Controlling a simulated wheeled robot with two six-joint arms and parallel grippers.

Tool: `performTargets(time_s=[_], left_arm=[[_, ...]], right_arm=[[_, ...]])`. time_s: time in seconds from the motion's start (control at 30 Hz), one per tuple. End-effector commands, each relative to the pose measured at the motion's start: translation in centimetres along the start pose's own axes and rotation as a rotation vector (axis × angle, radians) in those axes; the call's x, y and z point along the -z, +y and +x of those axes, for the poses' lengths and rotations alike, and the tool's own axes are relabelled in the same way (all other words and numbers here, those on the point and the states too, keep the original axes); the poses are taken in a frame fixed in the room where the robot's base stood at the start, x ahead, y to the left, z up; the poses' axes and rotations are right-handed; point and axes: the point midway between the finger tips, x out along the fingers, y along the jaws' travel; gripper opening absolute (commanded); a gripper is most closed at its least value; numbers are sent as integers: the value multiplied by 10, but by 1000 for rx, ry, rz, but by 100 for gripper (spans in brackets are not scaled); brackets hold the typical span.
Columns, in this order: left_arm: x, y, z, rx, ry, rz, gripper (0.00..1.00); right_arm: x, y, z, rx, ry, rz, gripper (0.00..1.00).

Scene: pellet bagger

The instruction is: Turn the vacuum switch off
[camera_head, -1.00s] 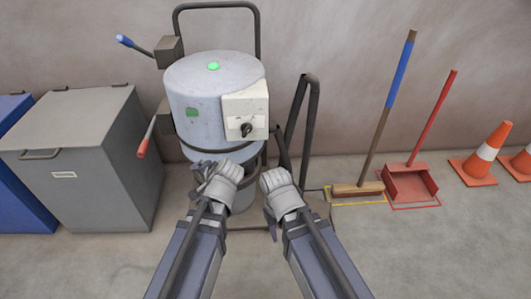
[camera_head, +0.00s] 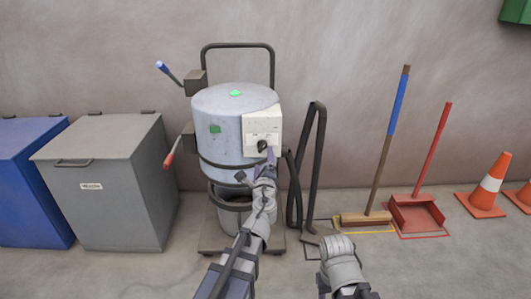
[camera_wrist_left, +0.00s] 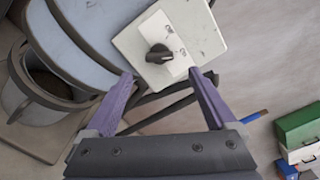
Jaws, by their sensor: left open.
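The vacuum (camera_head: 225,125) is a grey drum on a wheeled frame. A pale switch plate (camera_head: 264,122) on its front right carries a black rotary knob (camera_head: 262,146). The knob also shows in the left wrist view (camera_wrist_left: 158,54), with small labels too blurred to read surely. My left gripper (camera_head: 264,166) is in front of the plate, just below the knob. In the left wrist view its purple fingers (camera_wrist_left: 161,75) are open, the knob ahead of the gap and not gripped. My right gripper (camera_head: 338,252) is low in the picture; its jaws cannot be made out.
A grey bin (camera_head: 110,185) and a blue bin (camera_head: 30,180) stand left. Red (camera_head: 173,151) and blue (camera_head: 169,72) handled levers jut from the drum's left. A black hose (camera_head: 318,150), broom (camera_head: 365,219), red dustpan (camera_head: 415,214) and cones (camera_head: 487,188) are right.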

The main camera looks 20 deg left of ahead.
Motion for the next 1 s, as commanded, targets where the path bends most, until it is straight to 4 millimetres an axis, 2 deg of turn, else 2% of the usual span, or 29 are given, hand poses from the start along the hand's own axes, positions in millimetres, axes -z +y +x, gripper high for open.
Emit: performTargets(time_s=[0.43, 0.57, 0.77, 0.8, 1.0], left_arm=[[1, 0, 65, -1, 0, -2, 90], [0, 0, 72, -1, 0, -2, 90], [0, 0, 71, -1, 0, -2, 90], [0, 0, 71, -1, 0, -2, 89], [0, 0, 71, -1, 0, -2, 66]], right_arm=[[0, 0, 0, 0, 0, 0, 50], [0, 0, 0, 0, 0, 0, 50], [0, 0, 0, 0, 0, 0, 50], [0, 0, 0, 0, 0, 0, 50], [0, 0, 0, 0, 0, 0, 50]])
